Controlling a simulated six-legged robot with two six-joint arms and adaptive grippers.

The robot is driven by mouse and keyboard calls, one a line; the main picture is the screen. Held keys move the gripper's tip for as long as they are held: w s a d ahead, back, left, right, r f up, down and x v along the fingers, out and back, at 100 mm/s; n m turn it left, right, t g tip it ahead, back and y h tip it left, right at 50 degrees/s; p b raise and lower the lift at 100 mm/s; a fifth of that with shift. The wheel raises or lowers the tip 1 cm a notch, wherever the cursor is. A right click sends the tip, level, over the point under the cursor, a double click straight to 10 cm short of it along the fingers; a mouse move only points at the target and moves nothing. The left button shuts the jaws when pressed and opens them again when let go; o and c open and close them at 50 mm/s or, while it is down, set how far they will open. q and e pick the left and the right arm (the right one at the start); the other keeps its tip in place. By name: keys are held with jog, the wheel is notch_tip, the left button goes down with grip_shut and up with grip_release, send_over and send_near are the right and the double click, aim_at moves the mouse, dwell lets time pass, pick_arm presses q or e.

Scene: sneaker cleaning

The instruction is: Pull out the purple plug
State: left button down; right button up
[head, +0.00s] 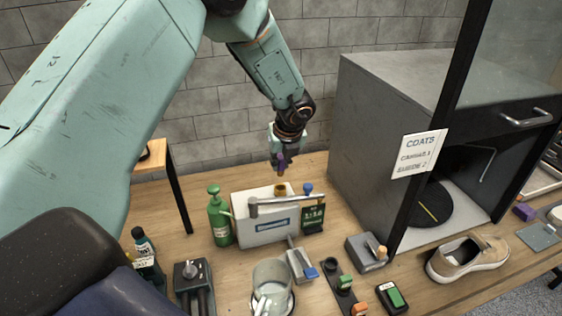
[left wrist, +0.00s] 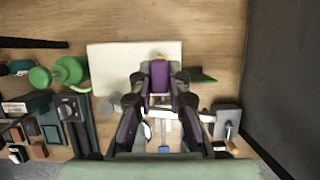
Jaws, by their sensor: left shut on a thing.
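A white box (head: 262,229) with a blue label stands on the wooden table in the head view. A small brownish-yellow socket (head: 280,189) sits on its top. My left gripper (head: 281,166) hangs above the box and is shut on the purple plug. My right gripper is out of view.
A green bottle (head: 219,217) stands left of the box. A metal bar (head: 275,201) crosses in front of it. A glass beaker (head: 272,284), small devices and a sneaker (head: 467,257) stand nearer. A large grey cabinet (head: 378,142) blocks the right side.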

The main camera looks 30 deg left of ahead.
pick_arm(q)
notch_tip(320, 180, up, 2)
jog(key=shift+r+p, duration=0.15)
jog(key=shift+p, duration=0.6)
jog(key=shift+r+p, duration=0.65)
jog(key=shift+r, duration=0.3)
